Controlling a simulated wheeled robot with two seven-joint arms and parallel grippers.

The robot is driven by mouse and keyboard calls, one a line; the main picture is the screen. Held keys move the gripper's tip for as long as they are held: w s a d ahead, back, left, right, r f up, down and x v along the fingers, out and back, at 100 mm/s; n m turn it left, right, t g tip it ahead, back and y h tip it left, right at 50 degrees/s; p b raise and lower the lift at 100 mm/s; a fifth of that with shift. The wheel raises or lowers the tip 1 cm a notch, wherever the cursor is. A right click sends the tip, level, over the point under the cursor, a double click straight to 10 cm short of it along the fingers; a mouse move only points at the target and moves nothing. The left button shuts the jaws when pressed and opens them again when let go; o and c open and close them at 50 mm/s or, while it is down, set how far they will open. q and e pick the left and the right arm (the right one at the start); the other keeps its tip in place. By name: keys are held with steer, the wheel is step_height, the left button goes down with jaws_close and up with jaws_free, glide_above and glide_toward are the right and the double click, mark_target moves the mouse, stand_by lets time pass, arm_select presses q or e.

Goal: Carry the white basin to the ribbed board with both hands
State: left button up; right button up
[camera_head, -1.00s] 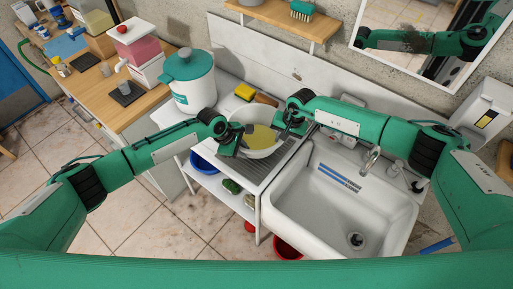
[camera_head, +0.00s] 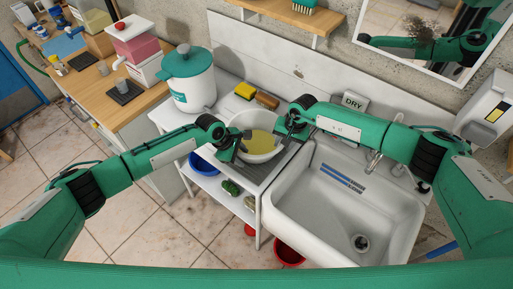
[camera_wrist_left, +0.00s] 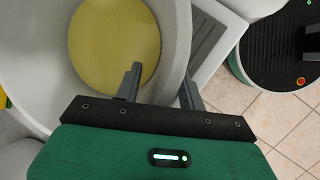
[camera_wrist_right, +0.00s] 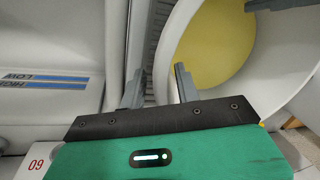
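The white basin (camera_head: 258,156), with a yellow bottom or contents, is over the ribbed board (camera_head: 277,168) left of the sink. I cannot tell whether it touches the board. My left gripper (camera_head: 236,143) is at its left rim; in the left wrist view the fingers (camera_wrist_left: 160,82) straddle the basin wall, one inside and one outside. My right gripper (camera_head: 284,130) is at its right rim; in the right wrist view its fingers (camera_wrist_right: 160,82) straddle the wall likewise. The basin looks about level.
The sink (camera_head: 335,205) with its tap (camera_head: 373,160) lies right of the board. A white pot with a green lid (camera_head: 188,80), a yellow sponge (camera_head: 244,90) and a brown brush (camera_head: 267,100) stand behind. A blue bowl (camera_head: 204,164) is on the shelf below.

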arm_select(q)
steer(key=shift+d+r, duration=0.1)
steer(key=shift+d, duration=0.1)
arm_select(e)
steer(key=shift+a+r, duration=0.1)
steer(key=shift+a, duration=0.2)
arm_select(q)
steer(key=shift+s+a+r, duration=0.1)
steer(key=shift+a+r, duration=0.1)
steer(key=shift+r, duration=0.3)
arm_select(e)
steer(key=shift+s+r, duration=0.1)
arm_select(q)
steer(key=v, duration=1.1)
arm_select(e)
steer(key=v, duration=1.1)
steer(key=shift+d+r, duration=0.15)
steer(key=shift+r, duration=0.25)
arm_select(q)
steer(key=shift+a+f, duration=0.1)
